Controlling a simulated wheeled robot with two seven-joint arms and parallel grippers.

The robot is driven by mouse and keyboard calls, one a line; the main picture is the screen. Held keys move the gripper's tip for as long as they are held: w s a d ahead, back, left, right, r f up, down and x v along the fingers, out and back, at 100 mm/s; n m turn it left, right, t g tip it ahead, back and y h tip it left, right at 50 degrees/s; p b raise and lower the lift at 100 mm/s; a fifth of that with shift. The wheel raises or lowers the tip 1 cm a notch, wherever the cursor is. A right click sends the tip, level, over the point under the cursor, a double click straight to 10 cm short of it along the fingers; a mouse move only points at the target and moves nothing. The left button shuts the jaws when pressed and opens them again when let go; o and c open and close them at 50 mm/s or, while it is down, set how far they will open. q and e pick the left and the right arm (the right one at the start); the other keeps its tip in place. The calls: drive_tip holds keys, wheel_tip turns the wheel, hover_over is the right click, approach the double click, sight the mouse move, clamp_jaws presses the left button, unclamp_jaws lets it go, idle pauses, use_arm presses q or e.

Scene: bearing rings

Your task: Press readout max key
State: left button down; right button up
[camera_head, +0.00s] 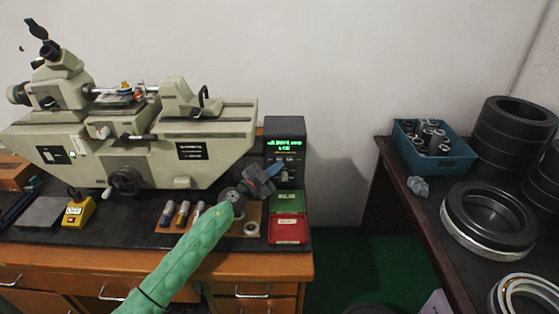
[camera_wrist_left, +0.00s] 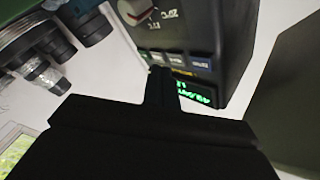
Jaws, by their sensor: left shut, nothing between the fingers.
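The readout (camera_head: 284,128) is a dark box with green glowing digits, standing at the right end of the bench beside the measuring machine. In the left wrist view the readout (camera_wrist_left: 232,40) shows tilted, with a knob, a row of small keys (camera_wrist_left: 175,58) and part of the green display. My left gripper (camera_head: 274,171) is shut and empty in front of the readout's lower face. In the wrist view its fingertips (camera_wrist_left: 160,72) overlap the key row and hide part of it and of the display. I cannot tell whether they touch a key, or which key is max.
The beige measuring machine (camera_head: 190,152) fills the left of the bench. Red and green boxes (camera_head: 288,229) lie below the readout, near small cylinders (camera_head: 183,213) on a wooden board. A right-hand table holds a blue bin (camera_head: 460,158) and black rings (camera_head: 490,216).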

idle(0.4)
use_arm(q)
drive_tip(key=shift+w+r, duration=0.1)
drive_tip(key=shift+w, duration=0.35)
drive_tip(key=shift+w, duration=0.3)
idle(0.6)
drive_tip(key=shift+p, duration=0.3)
drive_tip(key=shift+s+p, duration=0.65)
drive_tip(key=shift+s, duration=0.15)
drive_tip(key=shift+s+p, duration=1.6)
drive_tip(key=shift+s, duration=0.9)
